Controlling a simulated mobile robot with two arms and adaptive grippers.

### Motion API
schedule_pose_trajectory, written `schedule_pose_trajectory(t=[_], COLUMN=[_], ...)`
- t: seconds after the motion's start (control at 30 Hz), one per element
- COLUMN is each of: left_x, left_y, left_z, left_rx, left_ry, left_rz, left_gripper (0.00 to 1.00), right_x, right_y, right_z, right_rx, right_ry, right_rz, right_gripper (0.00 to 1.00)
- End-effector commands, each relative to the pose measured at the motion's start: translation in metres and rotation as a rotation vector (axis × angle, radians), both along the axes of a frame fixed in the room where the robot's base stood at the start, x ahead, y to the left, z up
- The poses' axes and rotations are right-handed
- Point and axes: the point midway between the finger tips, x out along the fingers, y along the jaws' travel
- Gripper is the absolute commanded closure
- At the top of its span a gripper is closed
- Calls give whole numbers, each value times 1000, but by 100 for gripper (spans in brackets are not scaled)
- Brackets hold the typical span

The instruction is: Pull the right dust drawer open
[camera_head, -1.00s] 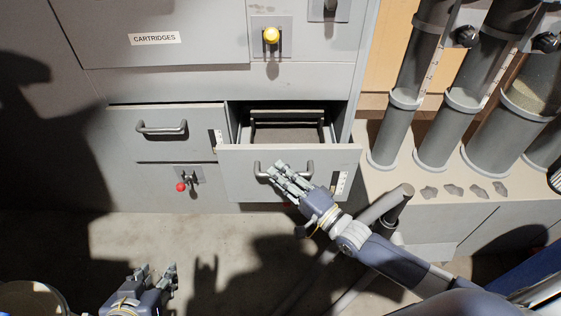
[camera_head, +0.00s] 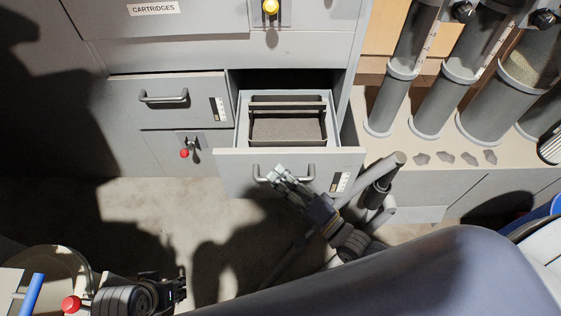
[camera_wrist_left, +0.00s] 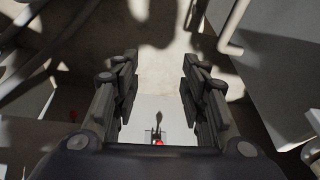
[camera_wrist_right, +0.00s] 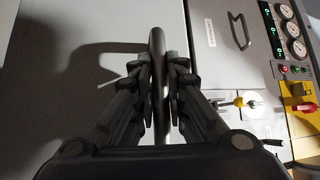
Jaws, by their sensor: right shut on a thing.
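The right dust drawer (camera_head: 230,172) is pulled well out of the grey cabinet. A tray with grey-brown dust (camera_head: 288,130) shows inside it. My right gripper (camera_head: 280,174) is at the drawer's bar handle (camera_head: 309,172). In the right wrist view, my right gripper's fingers (camera_wrist_right: 160,85) are shut on that handle (camera_wrist_right: 157,45). My left gripper (camera_head: 180,286) hangs low at the bottom left. In the left wrist view, my left gripper (camera_wrist_left: 160,90) has its fingers wide apart with nothing between them.
The left drawer (camera_head: 119,101) is shut, with a red-knobbed latch (camera_head: 184,153) below it. Grey cylinders (camera_head: 407,95) stand on a ledge at the right. A round bin (camera_head: 75,262) is at the bottom left. Floor (camera_head: 135,205) is clear before the cabinet.

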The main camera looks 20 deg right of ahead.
Motion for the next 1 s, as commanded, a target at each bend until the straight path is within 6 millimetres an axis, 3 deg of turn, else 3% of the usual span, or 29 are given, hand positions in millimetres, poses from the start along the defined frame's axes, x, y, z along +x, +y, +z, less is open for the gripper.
schedule_pose_trajectory(t=[0.2,0.4,0.97,1.0], left_x=[4,4,4,4], left_y=[-2,-2,-2,-2], left_z=[-33,-52,-61,-61], left_rx=[0,1,1,1], left_ry=[20,28,31,31], left_rz=[-3,-4,-6,-6], left_gripper=[60,60,60,60], right_x=[-28,-43,-49,-49], right_y=[8,12,14,14], right_z=[-1,-1,-2,-2], right_rx=[-1,-2,-3,-3], right_ry=[8,6,4,4], right_rz=[0,0,0,1], right_gripper=[100,100,100,79])
